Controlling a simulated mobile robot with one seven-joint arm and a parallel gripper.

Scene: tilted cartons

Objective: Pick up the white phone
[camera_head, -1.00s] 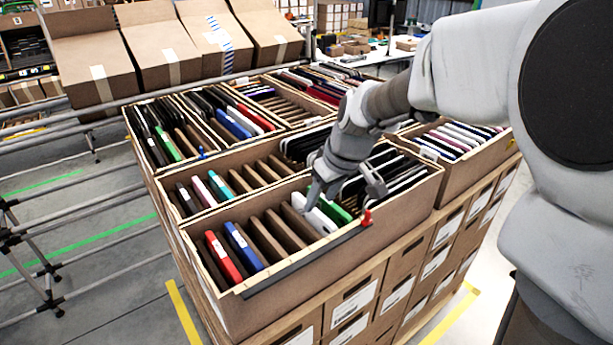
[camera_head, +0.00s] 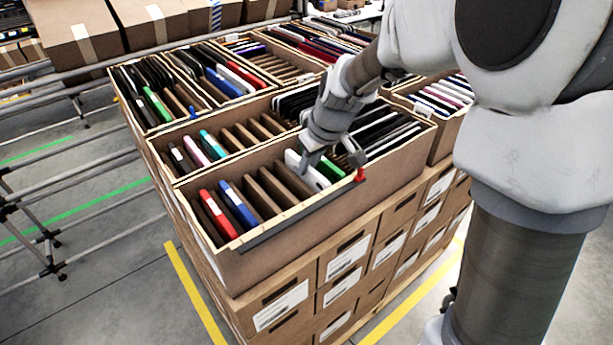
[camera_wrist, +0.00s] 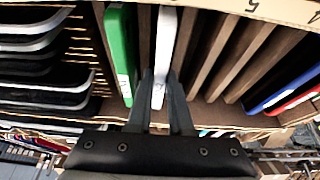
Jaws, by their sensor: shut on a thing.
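The white phone (camera_head: 305,170) stands on edge in the front cardboard carton (camera_head: 300,212), between brown dividers and a green phone (camera_head: 331,166). My gripper (camera_head: 311,158) reaches down into this carton from above. In the wrist view my gripper (camera_wrist: 161,88) has its two dark fingers on either side of the white phone (camera_wrist: 165,45), shut on its near end. The green phone (camera_wrist: 120,55) is just to the left there. The phone's lower part is hidden in its slot, and I cannot tell whether it has lifted.
Red (camera_head: 218,214) and blue (camera_head: 238,205) phones stand at the carton's left end. Dark devices (camera_head: 385,145) fill its right end. More filled cartons adjoin behind and to the right. A red clip (camera_head: 360,174) sits on the front rim.

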